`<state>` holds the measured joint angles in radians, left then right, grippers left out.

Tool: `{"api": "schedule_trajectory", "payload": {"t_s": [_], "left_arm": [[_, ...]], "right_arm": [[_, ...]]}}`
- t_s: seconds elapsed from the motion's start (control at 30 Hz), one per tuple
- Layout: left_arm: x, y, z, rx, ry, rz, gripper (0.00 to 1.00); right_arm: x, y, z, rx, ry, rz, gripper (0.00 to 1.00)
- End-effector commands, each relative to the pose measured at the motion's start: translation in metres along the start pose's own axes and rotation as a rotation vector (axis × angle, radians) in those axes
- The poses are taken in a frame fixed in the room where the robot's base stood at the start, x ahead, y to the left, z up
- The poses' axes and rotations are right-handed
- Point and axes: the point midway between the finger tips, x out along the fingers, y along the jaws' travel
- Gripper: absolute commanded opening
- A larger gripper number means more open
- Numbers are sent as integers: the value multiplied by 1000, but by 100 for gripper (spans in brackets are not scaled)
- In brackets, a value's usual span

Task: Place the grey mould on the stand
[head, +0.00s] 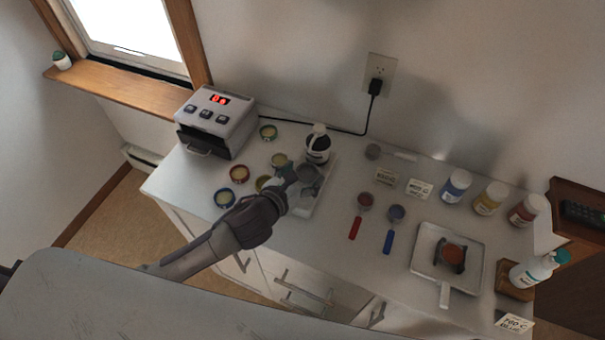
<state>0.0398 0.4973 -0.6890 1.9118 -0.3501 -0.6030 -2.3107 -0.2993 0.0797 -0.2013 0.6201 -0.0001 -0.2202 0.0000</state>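A grey round piece (309,174), which looks like the grey mould, is at the fingertips of my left gripper (290,180), over a white tray (325,191). The fingers are small and dark here, so I cannot tell whether they are closed on it. The arm hides part of the tray. A dark stand-like holder (438,256) with a reddish-brown round top sits on a second white tray (424,246) at the right; I cannot tell whether it is the task's stand. My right gripper is not in view.
Several small round tins, one blue-rimmed (225,198), lie left of the arm. A black-and-white bottle (317,144) stands behind the gripper. A grey box with a red display (215,122) is at back left. Red (355,229) and blue (389,242) scoops lie mid-counter.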

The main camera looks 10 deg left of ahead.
Motion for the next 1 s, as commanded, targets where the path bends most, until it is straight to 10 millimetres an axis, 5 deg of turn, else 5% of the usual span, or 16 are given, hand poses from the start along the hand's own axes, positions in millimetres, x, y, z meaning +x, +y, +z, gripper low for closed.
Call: {"api": "schedule_trajectory", "payload": {"t_s": [0.27,0.7,1.0], "left_arm": [[-4,0,2,1,1,0,77],[-90,0,0,2,2,-2,77],[-120,0,2,0,0,1,77]], "right_arm": [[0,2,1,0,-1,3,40],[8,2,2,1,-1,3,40],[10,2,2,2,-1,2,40]]}}
